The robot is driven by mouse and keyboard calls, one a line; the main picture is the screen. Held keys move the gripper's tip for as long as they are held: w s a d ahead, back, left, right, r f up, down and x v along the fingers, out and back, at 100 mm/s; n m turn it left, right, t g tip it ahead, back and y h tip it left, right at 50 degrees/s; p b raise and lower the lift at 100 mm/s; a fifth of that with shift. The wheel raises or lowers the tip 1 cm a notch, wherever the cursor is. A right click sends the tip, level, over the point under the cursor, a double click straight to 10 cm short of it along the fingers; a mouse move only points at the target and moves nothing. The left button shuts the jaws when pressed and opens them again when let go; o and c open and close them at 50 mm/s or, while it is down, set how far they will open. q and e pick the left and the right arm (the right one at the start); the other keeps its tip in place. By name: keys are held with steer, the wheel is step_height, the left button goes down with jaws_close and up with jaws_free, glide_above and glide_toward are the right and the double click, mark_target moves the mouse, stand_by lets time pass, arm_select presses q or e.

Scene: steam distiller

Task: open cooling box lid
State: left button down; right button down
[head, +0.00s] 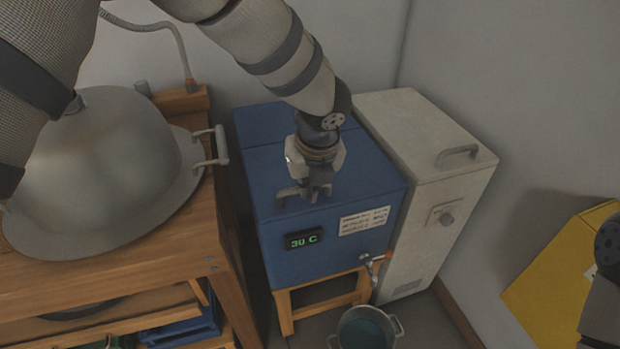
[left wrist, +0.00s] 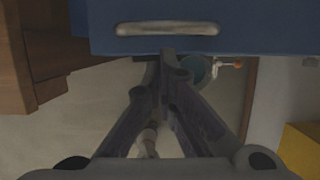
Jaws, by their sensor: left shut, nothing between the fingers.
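The blue cooling box (head: 285,249) stands on a wooden stand in the middle of the head view, with a green "30 C" display and a paper label on its front. Its lid (head: 371,173) lies flat and closed on top. My left gripper (head: 304,194) is over the lid's front edge, shut and empty. In the left wrist view the pale lid handle (left wrist: 168,29) lies just beyond the shut fingertips (left wrist: 165,56), with nothing between them. I cannot tell if the fingertips touch the box.
A metal dome still (head: 115,150) on a wooden bench (head: 180,255) stands left. A white cabinet (head: 458,197) with a handle stands close on the right. A tap (head: 374,264) and bucket (head: 364,331) are at the box's front. A yellow object (head: 545,268) is far right.

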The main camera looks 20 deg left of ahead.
mark_target(304, 208)
arm_select(q)
steer(key=x, duration=0.5)
steer(key=shift+w+f, duration=0.1)
steer(key=shift+f, duration=0.1)
arm_select(e)
steer(key=shift+s+f, duration=0.35)
steer(key=shift+f, duration=0.05)
